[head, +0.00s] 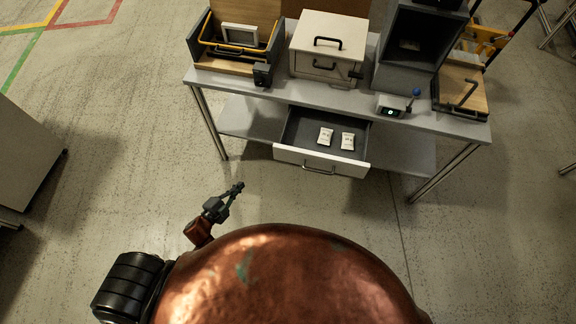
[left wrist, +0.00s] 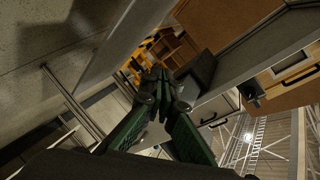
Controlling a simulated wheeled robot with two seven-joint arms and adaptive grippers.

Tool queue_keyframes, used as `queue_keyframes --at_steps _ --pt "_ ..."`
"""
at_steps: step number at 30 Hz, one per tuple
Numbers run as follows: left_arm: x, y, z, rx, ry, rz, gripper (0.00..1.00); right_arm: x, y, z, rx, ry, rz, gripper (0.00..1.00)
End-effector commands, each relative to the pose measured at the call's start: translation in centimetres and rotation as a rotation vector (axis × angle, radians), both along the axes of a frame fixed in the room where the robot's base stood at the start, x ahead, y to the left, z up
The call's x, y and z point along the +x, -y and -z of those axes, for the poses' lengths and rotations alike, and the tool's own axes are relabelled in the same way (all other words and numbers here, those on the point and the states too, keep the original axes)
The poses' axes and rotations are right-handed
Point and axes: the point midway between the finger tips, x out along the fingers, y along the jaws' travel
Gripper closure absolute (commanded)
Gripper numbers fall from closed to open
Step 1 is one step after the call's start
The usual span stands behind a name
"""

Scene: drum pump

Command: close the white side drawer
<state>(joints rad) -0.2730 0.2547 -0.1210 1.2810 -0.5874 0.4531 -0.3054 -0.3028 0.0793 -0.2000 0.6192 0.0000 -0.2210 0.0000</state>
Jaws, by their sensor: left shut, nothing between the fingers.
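The white side drawer (head: 290,156) hangs under the table and is pulled out towards me in the head view. Its white front carries a grey bar handle (head: 318,171). Two small white packets (head: 336,138) lie on its dark floor. My left gripper (head: 238,187) is in front of the table, left of the drawer front and apart from it. Its fingers are together and empty; they also show in the left wrist view (left wrist: 160,76). I cannot tell for certain whether the drawer shows in that wrist view. My right gripper is not in view.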

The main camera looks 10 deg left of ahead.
Motion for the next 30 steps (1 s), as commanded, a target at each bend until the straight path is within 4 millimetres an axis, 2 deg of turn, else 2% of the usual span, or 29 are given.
queue_keyframes --at_steps 1,4,9,15,19,30 --pt "1.0 1.3 -0.4 0.047 0.083 0.078 1.0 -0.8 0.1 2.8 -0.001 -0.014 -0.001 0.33" --pt "2.0 4.2 -3.7 0.139 0.242 0.23 1.0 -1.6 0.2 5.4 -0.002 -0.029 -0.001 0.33" --pt "1.5 8.6 -7.6 0.265 0.447 0.434 1.0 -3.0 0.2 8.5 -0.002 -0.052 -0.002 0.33" --pt "0.7 10.9 -9.6 0.332 0.551 0.54 1.0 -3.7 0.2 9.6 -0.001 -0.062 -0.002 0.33" --pt "1.2 11.7 -10.0 0.337 0.562 0.548 1.0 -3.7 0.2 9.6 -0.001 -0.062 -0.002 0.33" --pt "6.1 16.5 -9.9 0.334 0.559 0.544 1.0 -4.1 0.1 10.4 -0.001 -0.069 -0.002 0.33"
